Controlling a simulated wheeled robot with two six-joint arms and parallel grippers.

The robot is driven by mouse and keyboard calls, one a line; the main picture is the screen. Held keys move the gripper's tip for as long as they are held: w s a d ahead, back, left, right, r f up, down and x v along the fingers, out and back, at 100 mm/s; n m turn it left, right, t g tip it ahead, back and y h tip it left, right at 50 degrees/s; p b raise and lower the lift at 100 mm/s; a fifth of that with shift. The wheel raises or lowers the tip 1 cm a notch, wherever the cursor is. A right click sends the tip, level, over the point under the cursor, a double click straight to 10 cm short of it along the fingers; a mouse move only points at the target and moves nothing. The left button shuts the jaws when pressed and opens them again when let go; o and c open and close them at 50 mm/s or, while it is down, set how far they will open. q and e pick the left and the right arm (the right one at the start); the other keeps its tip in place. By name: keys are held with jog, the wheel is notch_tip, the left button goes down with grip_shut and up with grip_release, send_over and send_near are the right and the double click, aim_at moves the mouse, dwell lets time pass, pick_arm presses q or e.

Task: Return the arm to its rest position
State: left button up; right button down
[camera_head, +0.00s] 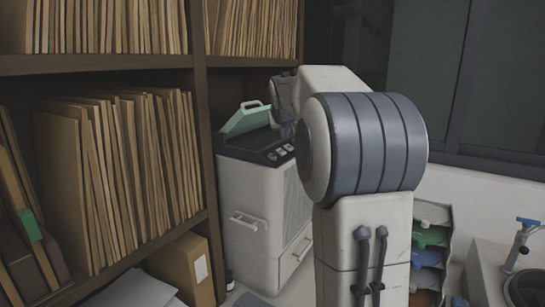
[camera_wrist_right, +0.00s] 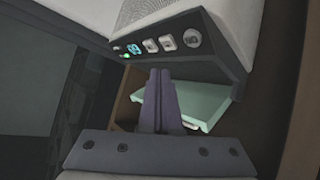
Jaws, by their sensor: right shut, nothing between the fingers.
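My right arm fills the middle of the head view, with its large grey and white joint in front. My right gripper (camera_head: 287,131) is partly hidden by that arm, close to the top of the mounting press (camera_head: 258,200). In the right wrist view my right gripper (camera_wrist_right: 159,73) has its two dark fingers together with nothing between them. The press is a white cabinet with a dark top and a control panel. Its pale green lid (camera_head: 246,120) stands tilted up; it also shows in the wrist view (camera_wrist_right: 190,106), beside and beyond the fingers. My left gripper is not in view.
A wooden shelf (camera_head: 199,110) with many folders stands close on the left. A tray rack (camera_head: 430,238) with coloured items is right of my arm. A sink with a blue-handled tap (camera_head: 521,240) is at far right.

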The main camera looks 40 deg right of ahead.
jog(key=s+a+f+n+g+y+b, duration=0.1)
jog(key=s+a+f+n+y, duration=0.15)
jog(key=a+f, duration=0.6)
jog(key=s+a+f+n+g+y+b, duration=0.1)
jog(key=s+a+f+n+y+b, duration=0.2)
jog(key=a, duration=1)
jog(key=s+a+f+n+g+y, duration=0.1)
jog(key=s+a+f, duration=0.2)
jog(key=a+f, duration=0.65)
jog(key=s+a+f+n+g+b, duration=0.1)
jog(key=s+a+f, duration=0.3)
jog(key=s, duration=0.4)
jog(key=s+a+f+n+g+b, duration=0.1)
jog(key=s+a+f+n+g, duration=0.1)
jog(key=s, duration=0.7)
jog(key=s+a+f+n+g+b, duration=0.1)
jog(key=s+a+f+n+g, duration=0.1)
jog(key=s+a+f, duration=0.3)
jog(key=s+f+y, duration=0.1)
jog(key=s, duration=0.3)
jog(key=shift+a+f+g, duration=0.3)
jog(key=shift+f+g, duration=0.05)
jog(key=shift+g, duration=0.05)
